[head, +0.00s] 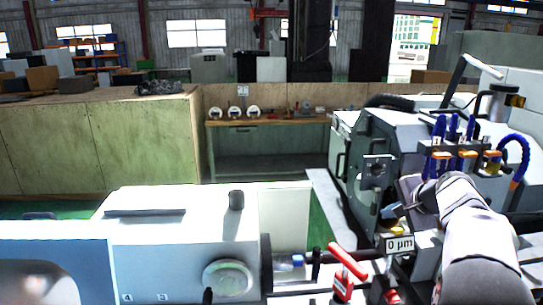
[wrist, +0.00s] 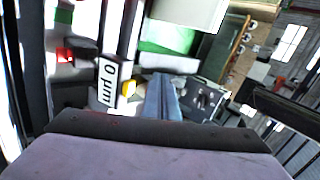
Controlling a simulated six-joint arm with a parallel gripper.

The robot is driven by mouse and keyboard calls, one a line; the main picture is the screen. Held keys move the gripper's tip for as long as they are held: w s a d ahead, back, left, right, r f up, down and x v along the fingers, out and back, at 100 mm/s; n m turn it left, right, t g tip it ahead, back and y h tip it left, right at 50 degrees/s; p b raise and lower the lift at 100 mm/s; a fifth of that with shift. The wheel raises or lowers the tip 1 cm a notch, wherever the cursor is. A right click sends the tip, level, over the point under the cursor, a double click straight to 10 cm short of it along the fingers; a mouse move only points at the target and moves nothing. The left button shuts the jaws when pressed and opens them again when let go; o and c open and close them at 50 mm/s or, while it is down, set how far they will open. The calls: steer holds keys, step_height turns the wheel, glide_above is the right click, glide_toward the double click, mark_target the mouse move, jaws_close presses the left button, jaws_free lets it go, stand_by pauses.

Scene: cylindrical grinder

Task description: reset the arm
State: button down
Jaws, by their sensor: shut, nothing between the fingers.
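My gripper (head: 394,211) is at the right of the head view, at the end of my white and grey arm, beside the grinder's grey housing. In the wrist view its fingers (wrist: 162,98) point away from the camera, closed together with nothing between them. The grinder (head: 370,150) stands at the right, with blue and orange coolant hoses above my wrist. A display reading "0 µm" (head: 399,244) is just below my gripper, and it also shows left of the fingers in the wrist view (wrist: 109,82).
A red-handled part (head: 346,262) stands left of the display. A white machine housing (head: 170,240) with a round dial fills the lower left. A wooden workbench (head: 265,120) and a wooden crate-like block (head: 95,145) stand behind.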

steer(key=s+a+f+n+g+y+b, duration=0.15)
steer(key=s+a+f+n, duration=0.25)
steer(key=s+a+f, duration=0.4)
steer(key=s+a+f+n+g+b, duration=0.1)
steer(key=s+a+f+n+g, duration=0.35)
steer(key=a, duration=0.55)
steer(key=s+a+f+n+g+h+b, duration=0.1)
steer(key=s+a+f+n, duration=0.1)
steer(key=s+f+n, duration=0.2)
steer(key=s+a+f+n+g+h+b, duration=0.1)
steer(key=s+a+f+n+g, duration=0.1)
steer(key=s+f, duration=0.8)
steer(key=s+a+n, duration=0.1)
steer(key=s+n, duration=0.1)
steer(key=s, duration=0.5)
steer(key=shift+s+a+f, duration=0.2)
steer(key=shift+s, duration=0.1)
